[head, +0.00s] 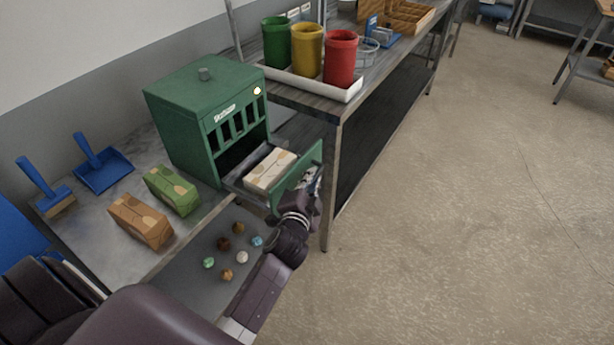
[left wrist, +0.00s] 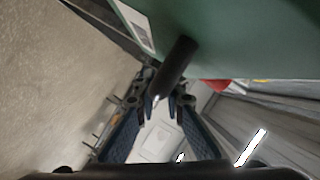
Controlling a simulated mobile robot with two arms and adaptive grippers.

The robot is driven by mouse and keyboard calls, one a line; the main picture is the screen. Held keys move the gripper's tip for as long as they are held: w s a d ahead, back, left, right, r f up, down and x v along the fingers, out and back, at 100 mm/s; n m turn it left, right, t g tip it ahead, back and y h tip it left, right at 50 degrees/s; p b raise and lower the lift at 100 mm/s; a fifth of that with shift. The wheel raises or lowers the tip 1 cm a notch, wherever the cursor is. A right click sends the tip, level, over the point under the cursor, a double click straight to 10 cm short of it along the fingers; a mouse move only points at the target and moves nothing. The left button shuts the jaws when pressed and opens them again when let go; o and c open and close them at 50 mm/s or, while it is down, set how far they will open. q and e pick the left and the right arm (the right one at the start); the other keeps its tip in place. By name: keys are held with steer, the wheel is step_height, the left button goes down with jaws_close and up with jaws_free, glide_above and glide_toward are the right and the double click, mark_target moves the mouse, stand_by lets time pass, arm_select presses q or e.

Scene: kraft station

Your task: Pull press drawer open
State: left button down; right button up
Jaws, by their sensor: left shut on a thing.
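The green press (head: 205,110) stands on the worktop with its drawer (head: 300,178) pulled out toward the lower right. A pale brown-patterned block (head: 271,170) lies in the open drawer. My left gripper (head: 313,184) is at the outer side of the green drawer front. In the left wrist view the gripper (left wrist: 160,108) is shut on the dark bar handle (left wrist: 177,68), which sticks out from the green drawer front (left wrist: 235,40). The fingertips are partly hidden in the head view. My right gripper is not in view.
A brown block (head: 140,222) and a green block (head: 171,190) lie left of the press, near a blue dustpan (head: 104,172) and brush (head: 45,190). Several small balls lie on a grey surface (head: 190,262) below. A bench with green, yellow and red bins (head: 341,58) stands behind the drawer. Floor at right is clear.

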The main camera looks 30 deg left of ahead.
arm_select(q)
steer(key=c, duration=2.3)
jaws_free()
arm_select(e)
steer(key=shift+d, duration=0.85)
arm_select(q)
steer(key=v, duration=1.2)
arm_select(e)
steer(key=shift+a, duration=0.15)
arm_select(q)
steer(key=shift+f, duration=0.2)
